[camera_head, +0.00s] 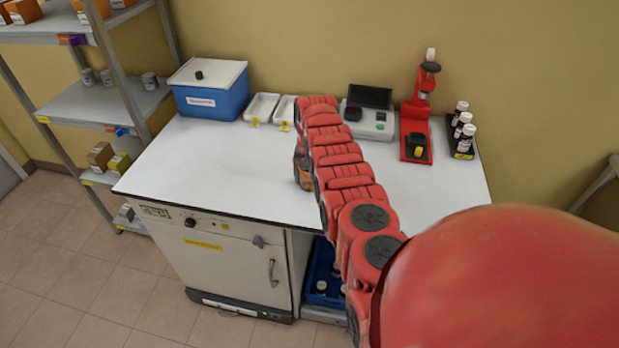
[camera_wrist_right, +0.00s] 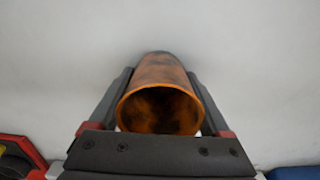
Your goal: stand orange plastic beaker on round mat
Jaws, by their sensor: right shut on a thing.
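The orange plastic beaker (camera_wrist_right: 160,82) is between the two dark fingers of my right gripper (camera_wrist_right: 160,74) in the right wrist view. The gripper is shut on it. Its open rim faces the wrist camera, and a white surface lies behind it. I cannot tell whether its base touches that surface. In the head view a small orange part of the beaker (camera_head: 305,181) shows beside my red right arm, above the white table. My arm hides most of the gripper there. I cannot make out the round mat in either view. My left gripper is not in view.
On the white table (camera_head: 215,165) stand a blue box (camera_head: 208,101), white trays (camera_head: 262,107), a grey device (camera_head: 370,122), a red stand (camera_head: 417,132) and a rack of bottles (camera_head: 461,138). The table's left part is clear. A shelf (camera_head: 95,104) stands at left.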

